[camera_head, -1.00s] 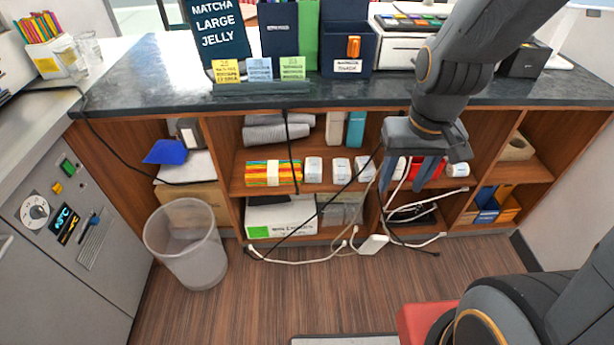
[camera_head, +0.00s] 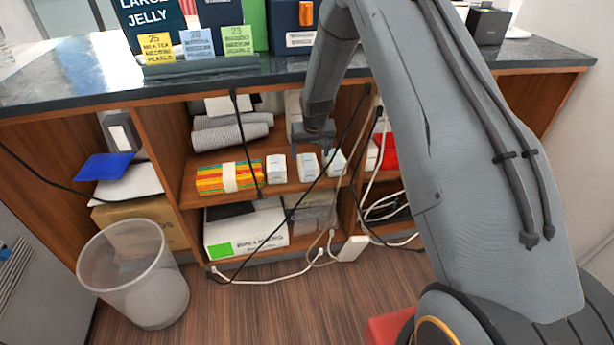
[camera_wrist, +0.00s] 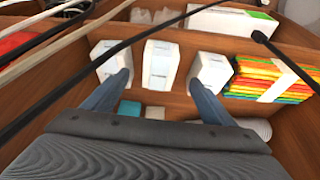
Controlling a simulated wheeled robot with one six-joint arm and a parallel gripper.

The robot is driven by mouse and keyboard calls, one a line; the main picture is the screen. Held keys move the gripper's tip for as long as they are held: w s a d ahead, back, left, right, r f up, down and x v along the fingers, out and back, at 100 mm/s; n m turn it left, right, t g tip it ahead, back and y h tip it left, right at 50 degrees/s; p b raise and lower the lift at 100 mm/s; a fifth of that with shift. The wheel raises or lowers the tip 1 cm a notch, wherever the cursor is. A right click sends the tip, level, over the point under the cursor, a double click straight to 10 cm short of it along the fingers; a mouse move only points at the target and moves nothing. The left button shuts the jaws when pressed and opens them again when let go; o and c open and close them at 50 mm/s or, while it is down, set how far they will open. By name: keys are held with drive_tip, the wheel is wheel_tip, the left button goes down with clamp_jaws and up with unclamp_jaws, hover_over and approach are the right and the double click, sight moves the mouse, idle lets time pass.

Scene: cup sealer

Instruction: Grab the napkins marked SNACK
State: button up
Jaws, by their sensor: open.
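Several small white packs stand on the middle shelf, including a left one (camera_head: 276,169), a middle one (camera_head: 307,167) and a right one (camera_head: 336,163). They also show in the wrist view, where the middle pack (camera_wrist: 161,65) lies ahead between my finger lines. A striped, colourful stack with a white band (camera_head: 210,179) lies beside them; it shows at right in the wrist view (camera_wrist: 255,77). I cannot read SNACK on any of these. My gripper (camera_wrist: 161,84) is open and empty, its fingers overlapping the two outer packs in that view.
Black and white cables (camera_head: 292,212) hang across the shelf front and cross the wrist view. Grey rolls (camera_head: 232,132) lie behind the striped stack. The counter (camera_head: 90,72) overhangs the shelf. A bin (camera_head: 135,280) stands on the floor at left.

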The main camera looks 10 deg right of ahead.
sight(308, 162)
drive_tip(key=x, duration=0.4)
drive_tip(key=shift+w+b, duration=0.35)
drive_tip(key=shift+w, duration=0.15)
drive_tip(key=shift+w+x, duration=0.15)
drive_tip(key=shift+x, duration=1.6)
drive_tip(key=shift+w+x, duration=0.1)
drive_tip(key=shift+x, duration=1.65)
drive_tip(key=shift+r, duration=0.1)
drive_tip(key=c, duration=1.2)
drive_tip(key=shift+r, duration=0.15)
